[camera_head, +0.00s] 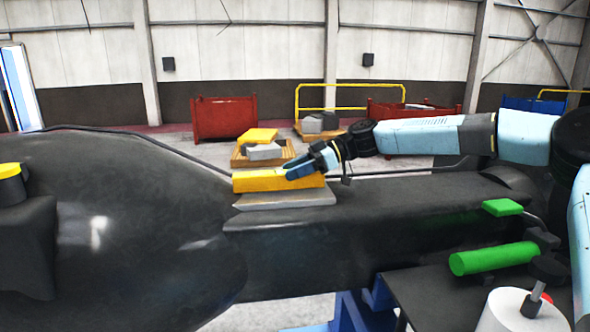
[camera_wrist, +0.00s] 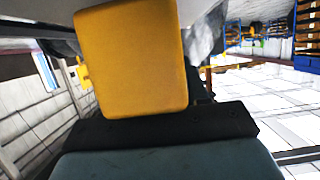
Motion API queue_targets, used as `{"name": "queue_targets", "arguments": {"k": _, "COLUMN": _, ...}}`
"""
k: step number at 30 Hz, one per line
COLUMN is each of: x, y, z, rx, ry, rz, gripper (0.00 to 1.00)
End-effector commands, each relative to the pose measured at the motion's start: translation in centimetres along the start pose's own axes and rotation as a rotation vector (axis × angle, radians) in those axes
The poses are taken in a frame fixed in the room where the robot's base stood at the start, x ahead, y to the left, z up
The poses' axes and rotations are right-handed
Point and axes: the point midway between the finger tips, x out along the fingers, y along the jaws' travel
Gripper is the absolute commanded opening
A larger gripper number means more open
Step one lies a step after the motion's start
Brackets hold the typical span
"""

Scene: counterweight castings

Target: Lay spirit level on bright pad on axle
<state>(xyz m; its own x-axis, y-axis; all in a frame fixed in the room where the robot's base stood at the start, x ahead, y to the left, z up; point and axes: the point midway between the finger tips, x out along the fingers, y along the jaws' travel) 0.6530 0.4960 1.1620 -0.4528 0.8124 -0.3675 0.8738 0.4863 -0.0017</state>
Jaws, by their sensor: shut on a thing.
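The spirit level is a yellow bar (camera_head: 262,182) in the head view, lying lengthwise left to right just above the bright pad. It also fills the middle of the wrist view (camera_wrist: 130,62). The bright pad (camera_head: 285,201) is a pale grey plate on top of the dark axle (camera_head: 350,235). My gripper (camera_head: 302,170) is shut on the level near its right end. The level looks level and very close to the pad; I cannot tell whether it touches. The far side of the pad is hidden by the level.
A large dark rounded casting (camera_head: 120,220) rises left of the pad. A green block (camera_head: 502,207), a green cylinder (camera_head: 492,258) and a white cylinder (camera_head: 515,312) are at right. A dark cable (camera_head: 150,138) runs behind the axle. Red bins (camera_head: 223,117) and a pallet stand farther back.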

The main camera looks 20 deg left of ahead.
Motion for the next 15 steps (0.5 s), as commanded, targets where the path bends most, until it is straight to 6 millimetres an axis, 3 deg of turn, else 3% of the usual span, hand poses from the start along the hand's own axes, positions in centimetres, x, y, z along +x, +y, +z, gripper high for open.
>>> {"name": "queue_targets", "arguments": {"k": 5, "x": 0.08, "y": 0.0, "z": 0.17, "rx": 0.0, "ry": 0.001, "rz": 0.0, "gripper": 0.0}}
{"name": "queue_targets", "arguments": {"k": 6, "x": 0.09, "y": 0.0, "z": 0.2, "rx": 0.0, "ry": 0.001, "rz": 0.0, "gripper": 0.46}}
{"name": "queue_targets", "arguments": {"k": 15, "x": 0.08, "y": 0.01, "z": 0.2, "rx": 0.0, "ry": 0.0, "rz": 0.0, "gripper": 0.74}}
